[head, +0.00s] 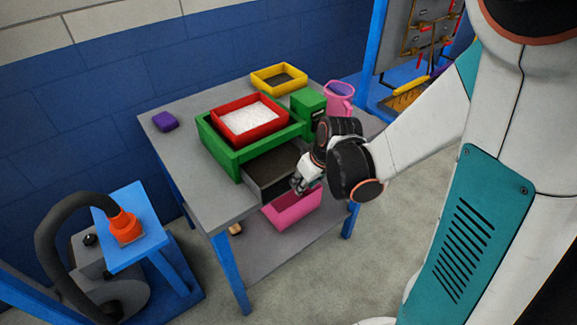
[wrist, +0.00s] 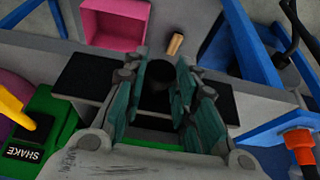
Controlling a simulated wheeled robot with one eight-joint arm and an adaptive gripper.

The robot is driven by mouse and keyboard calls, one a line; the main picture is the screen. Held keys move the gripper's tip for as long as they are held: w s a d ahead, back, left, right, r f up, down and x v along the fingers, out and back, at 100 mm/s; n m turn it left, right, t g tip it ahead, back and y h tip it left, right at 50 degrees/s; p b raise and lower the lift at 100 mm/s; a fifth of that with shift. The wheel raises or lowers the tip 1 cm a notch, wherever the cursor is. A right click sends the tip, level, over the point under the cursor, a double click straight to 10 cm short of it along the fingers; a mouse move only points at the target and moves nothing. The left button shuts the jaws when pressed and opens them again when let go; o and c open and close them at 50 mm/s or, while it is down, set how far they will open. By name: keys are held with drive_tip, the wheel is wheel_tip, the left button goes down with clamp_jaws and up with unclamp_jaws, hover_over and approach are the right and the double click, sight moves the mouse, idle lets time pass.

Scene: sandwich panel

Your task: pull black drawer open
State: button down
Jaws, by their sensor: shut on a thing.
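The black drawer (head: 270,168) sticks out of the front of the green frame (head: 222,155) on the table, and its dark inside shows from above. In the wrist view, dark parts of the drawer (wrist: 88,78) show on both sides of my fingers. My gripper (head: 299,184) is at the drawer's front edge. In the wrist view, my gripper (wrist: 160,88) has its fingers on either side of a dark round knob (wrist: 159,74) and is shut on it. The exact contact is partly hidden by the fingers.
A red tray (head: 222,129) of white grains sits on the green frame. A green box (head: 309,104), pink mug (head: 340,98), yellow tray (head: 262,83) and purple block (head: 165,121) are on the table. A pink bin (head: 293,209) is below the drawer. Floor ahead is clear.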

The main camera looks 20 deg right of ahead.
drive_tip(key=s, duration=0.1)
drive_tip(key=s+d, duration=0.1)
drive_tip(key=s, duration=0.1)
drive_tip(key=shift+s, duration=0.25)
drive_tip(key=c, duration=1.3)
unclamp_jaws()
wheel_tip(320, 180, up, 10)
drive_tip(key=shift+s, duration=0.1)
